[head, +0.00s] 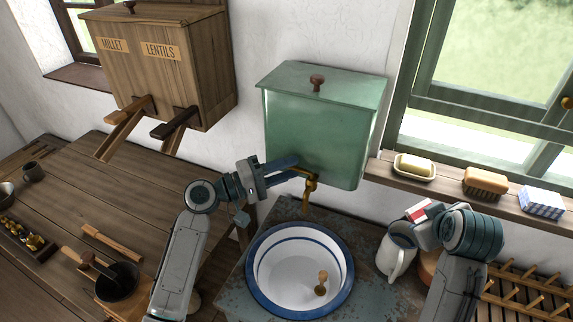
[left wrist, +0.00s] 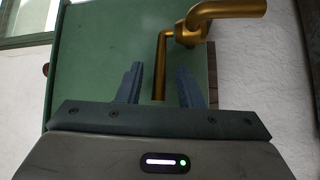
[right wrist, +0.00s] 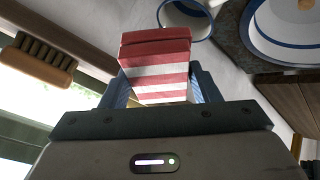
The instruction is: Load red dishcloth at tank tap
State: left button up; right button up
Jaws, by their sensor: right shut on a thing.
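The red and white striped dishcloth (right wrist: 155,68), a folded block, is held between the fingers of my right gripper (right wrist: 160,90). In the head view the dishcloth (head: 424,211) is above the white jug, right of the basin. The green tank (head: 318,115) hangs on the wall with a brass tap (head: 311,188) low on its front. My left gripper (head: 291,168) is at the tap with its fingers apart. In the left wrist view the brass tap (left wrist: 185,38) shows ahead, its thin arm reaching down between the fingers; contact cannot be told.
A blue-rimmed white basin (head: 256,290) stands below the tap. A white jug (head: 393,261) is right of it. The sill holds a yellow block in a dish (head: 415,168), a brush (head: 485,182) and a blue checked cloth (head: 542,203). A wooden rack (head: 520,290) is at lower right.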

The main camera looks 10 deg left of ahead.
pick_arm(q)
jog(key=shift+c, duration=0.4)
grip_shut()
jog(key=shift+d, duration=0.1)
pick_arm(e)
jog(key=shift+r, duration=0.1)
pick_arm(q)
jog(key=s+n+t+y+p, duration=0.1)
jog(key=n+t+y, duration=0.1)
jog(key=shift+s+r+t, duration=0.1)
jog(key=shift+t, duration=0.2)
pick_arm(e)
jog(key=shift+r, duration=0.65)
pick_arm(q)
jog(key=shift+s+n+t+y+p, duration=0.2)
jog(key=shift+n+t+y+p, duration=0.25)
jog(key=shift+n+t+y, duration=0.25)
pick_arm(e)
jog(key=shift+r, duration=0.25)
pick_arm(q)
jog(key=shift+o, duration=0.4)
grip_release()
